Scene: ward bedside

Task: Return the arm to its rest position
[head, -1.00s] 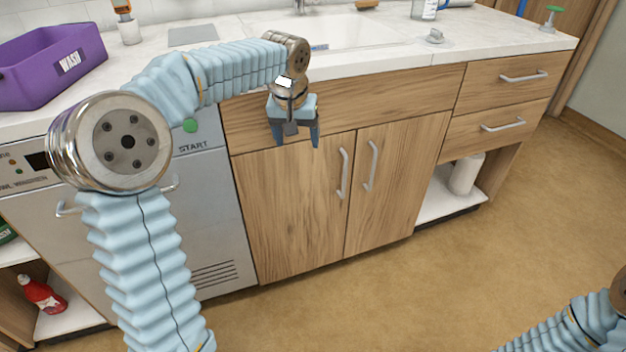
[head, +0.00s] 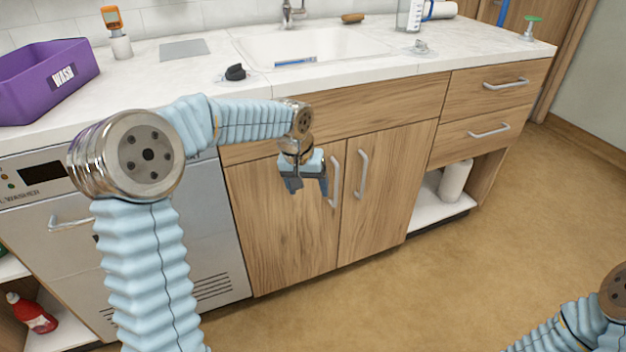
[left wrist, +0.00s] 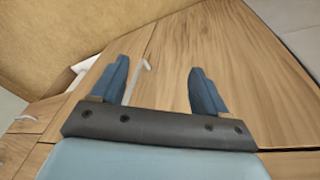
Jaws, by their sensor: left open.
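My left gripper (head: 308,186) points down in front of the wooden cabinet doors (head: 290,215), below the counter edge. Its two blue fingers are apart with nothing between them. In the left wrist view the open fingers (left wrist: 160,88) show against the wooden door and its pale handle (left wrist: 137,82). My left arm comes up from the bottom left and bends over toward the cabinet. Part of my right arm shows at the bottom right; its gripper is outside the picture.
The counter (head: 150,85) holds a purple WASH bin (head: 45,80), a dark object (head: 235,72), a grey plate (head: 184,49) and a sink (head: 320,45) with a blue item inside. A grey washer (head: 205,235) stands at left. The floor (head: 430,280) at right is clear.

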